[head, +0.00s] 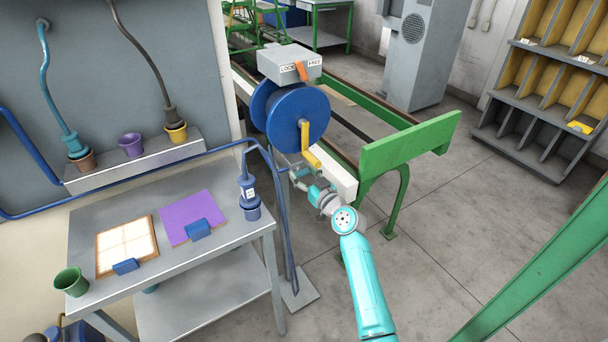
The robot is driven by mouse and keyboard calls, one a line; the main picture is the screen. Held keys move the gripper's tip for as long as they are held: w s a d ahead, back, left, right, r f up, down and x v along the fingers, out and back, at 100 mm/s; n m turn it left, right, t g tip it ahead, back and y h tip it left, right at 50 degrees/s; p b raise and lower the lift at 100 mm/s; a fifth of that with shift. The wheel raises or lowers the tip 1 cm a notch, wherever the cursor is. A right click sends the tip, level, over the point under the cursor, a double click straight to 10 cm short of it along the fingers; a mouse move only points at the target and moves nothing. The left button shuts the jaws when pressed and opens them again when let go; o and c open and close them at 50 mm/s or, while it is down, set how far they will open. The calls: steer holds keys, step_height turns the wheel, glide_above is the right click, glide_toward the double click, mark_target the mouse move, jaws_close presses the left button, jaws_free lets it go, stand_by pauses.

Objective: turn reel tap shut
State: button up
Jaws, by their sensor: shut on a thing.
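The blue hose reel (298,115) stands on a post at the end of the green bench, with a yellow crank (306,142) on its near face. Above it is a grey box (290,66) marked LOCK and FREE with an orange lever (301,70). The lever stands between the two words. My gripper (297,172) is just below the reel, at the end of the blue pipe beside the post. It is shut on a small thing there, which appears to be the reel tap. The tap is mostly hidden by the fingers, so its angle cannot be told.
A green bench frame (408,145) stands right of my gripper.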

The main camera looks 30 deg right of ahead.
steer(key=m, duration=0.4)
steer(key=shift+d+m, duration=0.1)
steer(key=shift+m, duration=0.3)
steer(key=m, duration=0.4)
steer(key=shift+d+f+m, duration=0.1)
steer(key=shift+f+m, duration=0.05)
steer(key=shift+m, duration=0.15)
steer(key=m, duration=0.4)
steer(key=shift+f+m, duration=0.15)
steer(key=shift+m, duration=1.95)
steer(key=o, duration=1.2)
steer(key=shift+c, duration=0.2)
